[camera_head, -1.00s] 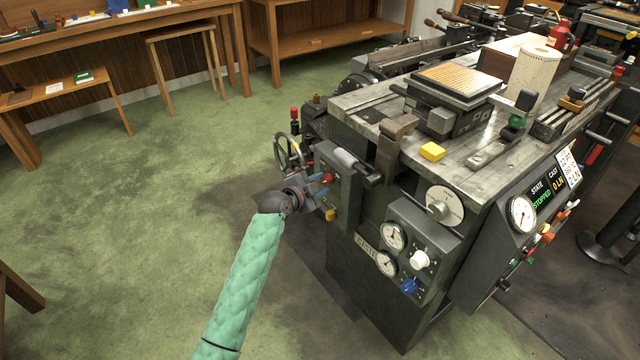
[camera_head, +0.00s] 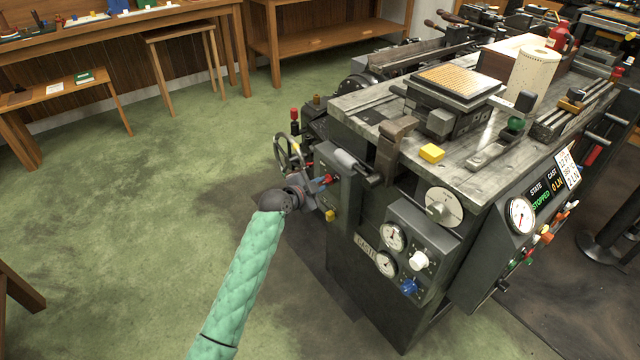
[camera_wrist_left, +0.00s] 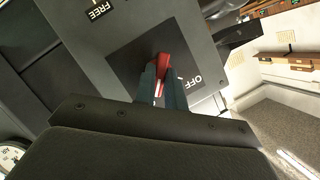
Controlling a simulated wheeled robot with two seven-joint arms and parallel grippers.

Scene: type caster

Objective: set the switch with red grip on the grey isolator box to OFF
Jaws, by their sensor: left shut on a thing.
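The grey isolator box (camera_head: 352,194) is on the near left end of the dark machine. Its face also shows in the left wrist view (camera_wrist_left: 128,42), with a dark square plate and the labels FREE and OFF. The switch's red grip (camera_wrist_left: 165,66) stands on that plate, left of the OFF label, and shows small in the head view (camera_head: 332,179). My left gripper (camera_head: 322,187) is at the box face. In the wrist view its fingers (camera_wrist_left: 162,88) are shut on the red grip and hide part of it. The switch's exact setting is unclear. My right gripper is not in view.
A handwheel (camera_head: 287,152) is just behind the gripper, and a yellow knob (camera_head: 330,215) is just below it. Gauges (camera_head: 392,237) and a blue knob (camera_head: 409,286) are on the panel to the right. The green floor on the left is open.

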